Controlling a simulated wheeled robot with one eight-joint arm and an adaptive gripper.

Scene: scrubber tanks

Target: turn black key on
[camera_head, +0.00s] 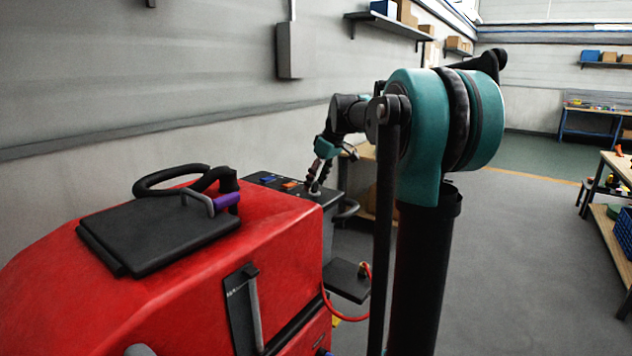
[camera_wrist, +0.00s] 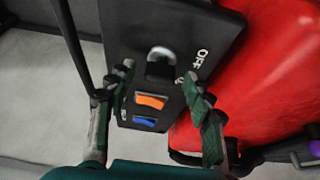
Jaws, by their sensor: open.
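The black key (camera_wrist: 159,72) stands in a silver round lock (camera_wrist: 161,53) on the dark control panel (camera_wrist: 215,30) in the wrist view. White OFF lettering (camera_wrist: 199,60) is printed beside it. My gripper (camera_wrist: 156,77) is open, with one finger on each side of the key; I cannot tell whether either finger touches it. In the head view my gripper (camera_head: 315,187) reaches down over the panel (camera_head: 262,180) at the back of the red machine, and the key cannot be made out there.
An orange switch (camera_wrist: 151,102) and a blue switch (camera_wrist: 144,122) sit on the panel between my fingers. The red scrubber body (camera_head: 200,280) carries a black lid (camera_head: 160,230) and a purple-and-grey handle (camera_head: 222,202).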

